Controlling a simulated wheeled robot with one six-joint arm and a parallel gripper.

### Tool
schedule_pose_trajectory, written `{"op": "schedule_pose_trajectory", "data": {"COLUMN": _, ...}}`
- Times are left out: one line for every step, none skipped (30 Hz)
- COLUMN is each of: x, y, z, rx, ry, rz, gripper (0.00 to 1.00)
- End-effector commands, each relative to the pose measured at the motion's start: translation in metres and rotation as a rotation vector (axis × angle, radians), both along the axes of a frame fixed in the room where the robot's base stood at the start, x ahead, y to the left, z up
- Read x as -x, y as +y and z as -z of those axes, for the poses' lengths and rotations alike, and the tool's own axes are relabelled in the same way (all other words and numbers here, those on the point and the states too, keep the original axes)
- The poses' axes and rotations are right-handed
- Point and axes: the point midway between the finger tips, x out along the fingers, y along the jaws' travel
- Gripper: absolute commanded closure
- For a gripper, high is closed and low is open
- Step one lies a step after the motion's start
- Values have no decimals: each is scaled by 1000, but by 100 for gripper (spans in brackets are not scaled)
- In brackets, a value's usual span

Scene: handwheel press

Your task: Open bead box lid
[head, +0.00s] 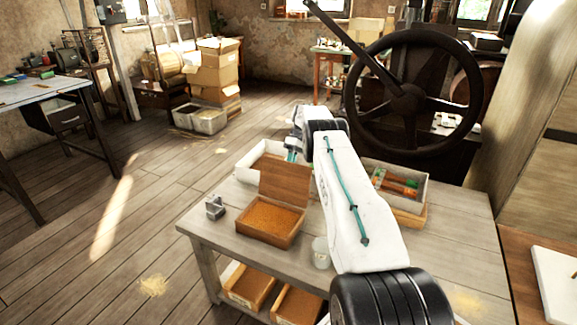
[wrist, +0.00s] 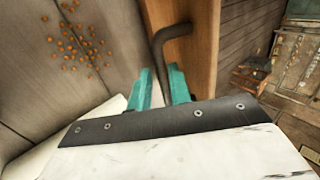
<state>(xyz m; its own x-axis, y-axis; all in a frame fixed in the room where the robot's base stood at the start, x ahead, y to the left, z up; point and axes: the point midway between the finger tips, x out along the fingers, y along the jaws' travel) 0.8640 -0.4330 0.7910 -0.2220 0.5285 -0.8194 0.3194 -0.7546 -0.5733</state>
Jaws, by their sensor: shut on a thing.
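The bead box (head: 268,240) is a brown wooden box on the workbench, filled with small orange-brown beads. Its lid (head: 285,183) stands raised at the far edge of the box, roughly upright. My gripper (head: 291,155) is behind and above the lid, partly hidden by my white arm. In the wrist view, my teal fingers (wrist: 163,88) are closed around a dark bent handle (wrist: 158,58). The handle joins a brown wooden panel (wrist: 203,45), which appears to be the lid. The fingertips' exact contact is partly hidden.
Loose orange beads (wrist: 75,45) lie on a grey surface in the wrist view. On the workbench (head: 225,242) are a small metal block (head: 215,207), a pale cup (head: 321,252) and a tray (head: 409,190) at right. A large black handwheel (head: 408,98) stands behind.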

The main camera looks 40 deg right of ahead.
Motion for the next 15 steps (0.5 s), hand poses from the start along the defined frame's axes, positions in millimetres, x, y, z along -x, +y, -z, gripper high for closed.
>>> {"op": "schedule_pose_trajectory", "data": {"x": 1, "y": -5, "z": 8, "rx": 10, "ry": -6, "rz": 8, "gripper": 100}}
{"op": "schedule_pose_trajectory", "data": {"x": 2, "y": -6, "z": 8, "rx": 11, "ry": -5, "rz": 9, "gripper": 100}}
{"op": "schedule_pose_trajectory", "data": {"x": 2, "y": -7, "z": 8, "rx": 12, "ry": -6, "rz": 11, "gripper": 100}}
{"op": "schedule_pose_trajectory", "data": {"x": 3, "y": -8, "z": 8, "rx": 11, "ry": -6, "rz": 12, "gripper": 100}}
{"op": "schedule_pose_trajectory", "data": {"x": 3, "y": -9, "z": 8, "rx": 12, "ry": -6, "rz": 13, "gripper": 100}}
{"op": "schedule_pose_trajectory", "data": {"x": 4, "y": -10, "z": 8, "rx": 12, "ry": -6, "rz": 14, "gripper": 100}}
{"op": "schedule_pose_trajectory", "data": {"x": 4, "y": -11, "z": 8, "rx": 13, "ry": -6, "rz": 15, "gripper": 100}}
{"op": "schedule_pose_trajectory", "data": {"x": 4, "y": -12, "z": 8, "rx": 13, "ry": -5, "rz": 16, "gripper": 100}}
{"op": "schedule_pose_trajectory", "data": {"x": 5, "y": -12, "z": 8, "rx": 13, "ry": -5, "rz": 16, "gripper": 73}}
{"op": "schedule_pose_trajectory", "data": {"x": 5, "y": -13, "z": 8, "rx": 13, "ry": -6, "rz": 17, "gripper": 67}}
{"op": "schedule_pose_trajectory", "data": {"x": 5, "y": -13, "z": 8, "rx": 13, "ry": -6, "rz": 17, "gripper": 67}}
{"op": "schedule_pose_trajectory", "data": {"x": 6, "y": -13, "z": 8, "rx": 12, "ry": -4, "rz": 17, "gripper": 67}}
{"op": "schedule_pose_trajectory", "data": {"x": 5, "y": -13, "z": 8, "rx": 12, "ry": -4, "rz": 17, "gripper": 67}}
{"op": "schedule_pose_trajectory", "data": {"x": 5, "y": -12, "z": 7, "rx": 13, "ry": -4, "rz": 16, "gripper": 67}}
{"op": "schedule_pose_trajectory", "data": {"x": 5, "y": -12, "z": 7, "rx": 12, "ry": -4, "rz": 15, "gripper": 67}}
